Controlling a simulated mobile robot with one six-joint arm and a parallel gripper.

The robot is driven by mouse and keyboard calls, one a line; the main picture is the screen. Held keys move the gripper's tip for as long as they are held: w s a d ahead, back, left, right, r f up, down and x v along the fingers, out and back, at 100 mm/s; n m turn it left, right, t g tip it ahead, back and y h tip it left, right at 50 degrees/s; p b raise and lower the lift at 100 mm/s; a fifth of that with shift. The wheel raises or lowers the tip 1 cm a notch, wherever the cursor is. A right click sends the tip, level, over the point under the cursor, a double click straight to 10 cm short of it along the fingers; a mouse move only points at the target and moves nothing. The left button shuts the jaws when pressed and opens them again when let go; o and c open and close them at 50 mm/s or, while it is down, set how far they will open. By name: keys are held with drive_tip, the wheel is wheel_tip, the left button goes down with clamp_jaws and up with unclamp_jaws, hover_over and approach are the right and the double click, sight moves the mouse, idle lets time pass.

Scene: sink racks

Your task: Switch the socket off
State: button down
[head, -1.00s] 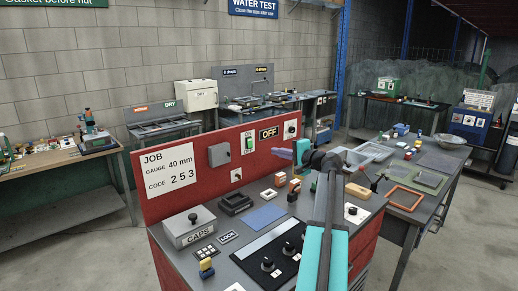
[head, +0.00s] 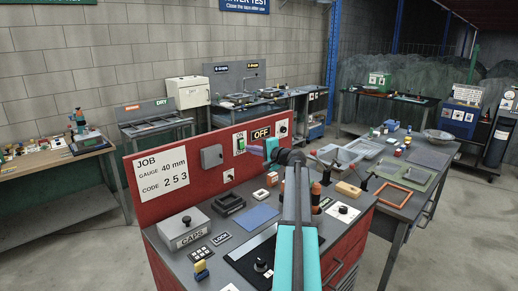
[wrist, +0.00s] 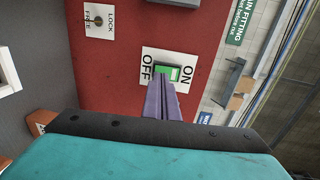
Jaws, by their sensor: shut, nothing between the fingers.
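The green rocker switch (head: 240,143) sits on a white ON/OFF plate on the red upright panel. In the wrist view, the green rocker (wrist: 173,71) lies between the words ON and OFF on the plate (wrist: 149,56). My gripper (head: 271,147) is shut and empty, its purple fingers pointing at the panel just right of the switch in the head view. In the wrist view, the fingertips (wrist: 163,82) overlap the near edge of the rocker and hide part of it. I cannot tell whether they touch it.
A grey box (head: 211,156), a small white socket plate (head: 228,175) and a knob plate (head: 283,128) are on the panel. A LOCK/FREE plate (wrist: 99,20) shows in the wrist view. The bench top below holds a CAPS box (head: 185,231) and small blocks.

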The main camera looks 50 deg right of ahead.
sight(242, 147)
drive_tip(key=shift+w+d+f+p, duration=0.15)
drive_tip(key=shift+w+p, duration=0.3)
drive_tip(key=shift+w, duration=1)
drive_tip(key=shift+f, duration=0.1)
